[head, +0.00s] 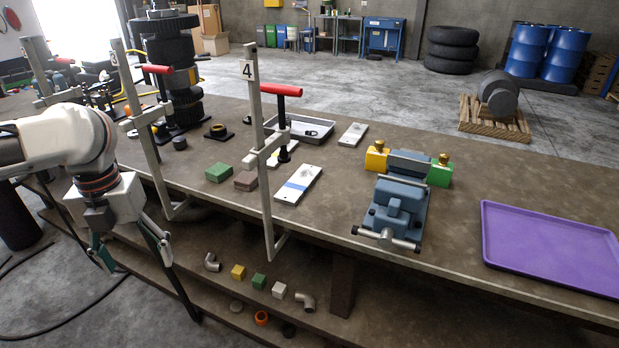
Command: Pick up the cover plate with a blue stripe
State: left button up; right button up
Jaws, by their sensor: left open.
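The cover plate with a blue stripe (288,193) is a pale flat plate lying on the workbench. It is just right of the clamp marked 4 (255,120) and left of the blue vise (398,208). My left gripper (136,262) is at the left, off the front edge of the bench. Its fingers are spread, with nothing between them, well to the left of the plate. My right gripper does not show.
Green (219,172) and brown (245,180) blocks lie left of the plate. Another pale plate (353,135) and a grey tray (318,122) lie behind it. A purple tray (548,240) lies at the right. The bench (450,225) is bare between vise and purple tray.

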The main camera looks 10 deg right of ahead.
aim_at(300, 181)
jog(key=i+z, duration=0.35)
jog(key=i+j+z, duration=0.35)
jog(key=i, duration=0.15)
jog(key=i+z, duration=0.1)
jog(key=z, duration=0.4)
